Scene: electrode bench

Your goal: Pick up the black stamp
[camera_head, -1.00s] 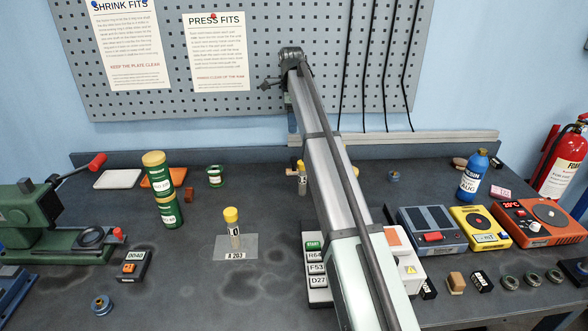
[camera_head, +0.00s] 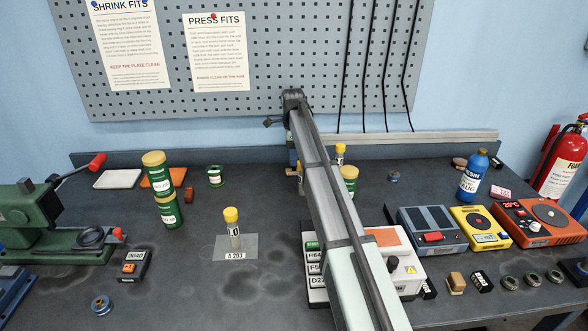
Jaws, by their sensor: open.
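A small black block with a white label (camera_head: 481,281), which looks like the black stamp, sits on the bench at the right front, next to a brown wooden block (camera_head: 455,282). I cannot tell for sure which is the stamp. Nothing is seen to be held.
A labelled key panel (camera_head: 317,281) and a white box with an orange top (camera_head: 407,262) flank my arm. A scale (camera_head: 432,229), yellow device (camera_head: 480,226) and orange hotplate (camera_head: 541,219) stand behind the black block. Several rings (camera_head: 533,279) lie right of it.

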